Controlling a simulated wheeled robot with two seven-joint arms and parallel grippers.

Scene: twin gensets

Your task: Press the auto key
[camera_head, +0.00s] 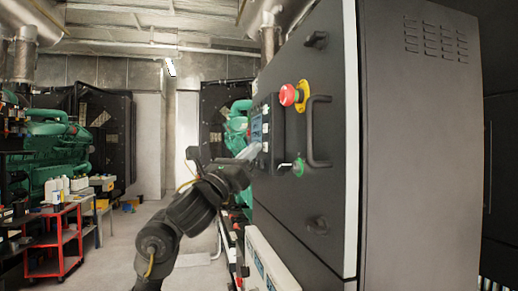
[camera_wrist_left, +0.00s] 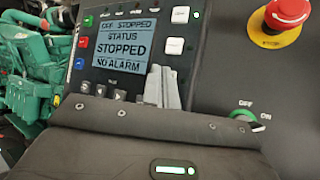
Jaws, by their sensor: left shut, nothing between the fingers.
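The controller panel (camera_head: 262,125) is on the front of a dark cabinet. In the left wrist view its screen (camera_wrist_left: 122,40) reads "OFF STOPPED", "STATUS STOPPED", "NO ALARM". Pale keys (camera_wrist_left: 175,46) sit right of the screen, coloured keys (camera_wrist_left: 83,42) left of it, and small arrow keys below. Which one is the auto key I cannot read. My left gripper (camera_head: 252,152) is shut and empty, its fingertips (camera_wrist_left: 162,78) in front of the panel's lower right part, hiding some of it. Whether they touch the panel I cannot tell. My right gripper is out of view.
A red emergency stop button (camera_head: 287,95) on yellow, a green off/on switch (camera_head: 298,166) and a black door handle (camera_head: 318,132) stick out near the panel. A red cart (camera_head: 62,240) with bottles stands at the left.

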